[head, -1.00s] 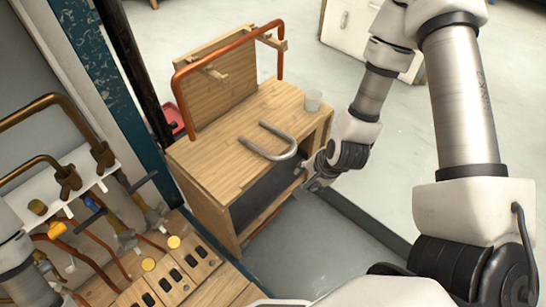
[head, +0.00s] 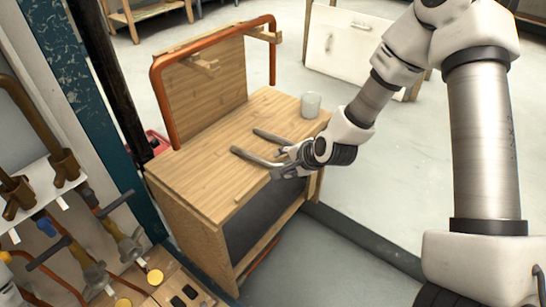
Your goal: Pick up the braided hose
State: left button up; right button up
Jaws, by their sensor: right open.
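The braided hose (head: 252,158), a grey U-shaped piece, lies on the wooden top of a low cabinet (head: 205,180). Its two free ends point left and back. My right gripper (head: 283,162) is at the hose's bend, near the cabinet's front right edge, and hides the bend. The gripper is open. I cannot tell whether its fingers touch the hose or stand around it. My left gripper is not in view.
A clear cup (head: 311,105) stands on the cabinet's back right corner, close to my right wrist. An upright wooden board (head: 205,85) with a bent copper pipe (head: 163,100) rises at the back. A blue post (head: 90,110) and pipe fittings are at left.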

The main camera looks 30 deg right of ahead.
jog(key=shift+r, duration=0.1)
jog(key=shift+s, duration=0.1)
jog(key=shift+c, duration=1.1)
grip_shut()
jog(key=shift+r, duration=0.1)
